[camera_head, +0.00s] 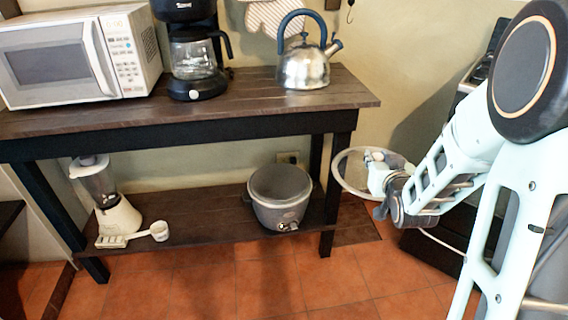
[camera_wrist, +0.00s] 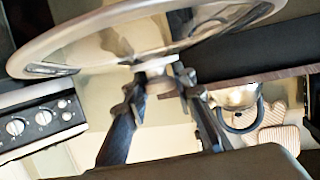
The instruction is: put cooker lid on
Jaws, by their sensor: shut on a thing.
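The cooker (camera_head: 279,210) is a grey pot-shaped appliance standing upright on the lower shelf, its round top facing up and its grey inside showing. The lid (camera_head: 341,172) is a clear glass disc with a pale metal rim, held tilted in the air to the right of the cooker and apart from it. My gripper (camera_head: 383,178) is at the lid's right side. In the wrist view my gripper (camera_wrist: 160,84) is shut on the lid's small central knob, and the lid's rim (camera_wrist: 60,47) spans the top of the picture.
The lower shelf (camera_head: 215,215) also holds a blender (camera_head: 115,212) and a white scoop (camera_head: 158,232). The tabletop (camera_head: 240,100) above carries a microwave (camera_head: 85,60), a coffee maker (camera_head: 193,60) and a kettle (camera_head: 303,68). A dark table leg (camera_head: 329,200) stands between cooker and lid.

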